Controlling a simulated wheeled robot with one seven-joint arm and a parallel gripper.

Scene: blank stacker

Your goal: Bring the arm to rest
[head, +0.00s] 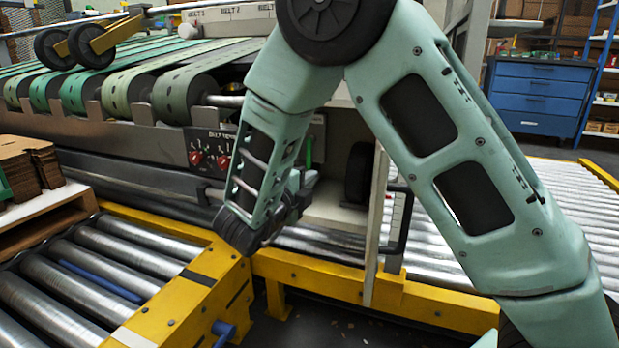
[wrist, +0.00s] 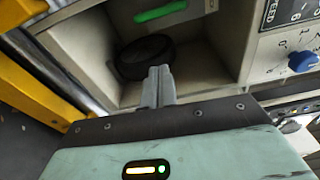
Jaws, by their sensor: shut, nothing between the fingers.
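My gripper (wrist: 158,85) shows in the wrist view with its two grey fingers together and nothing between them. It points toward an open beige recess (wrist: 205,60) in the machine, which holds a dark round part (wrist: 146,57) and has a green bar (wrist: 160,11) above. In the head view my mint-green arm reaches from the lower right, bends at the top centre and comes down at the middle. The gripper's fingers are mostly hidden there behind the wrist. I cannot tell from these views whether the fingers touch anything.
A yellow-framed roller conveyor (head: 200,290) runs at the lower left, and another roller conveyor (head: 572,195) lies at right. The belt machine (head: 130,125) stands behind. A pallet with cardboard stacks (head: 32,165) is at left. A blue drawer cabinet (head: 540,95) stands at the back right.

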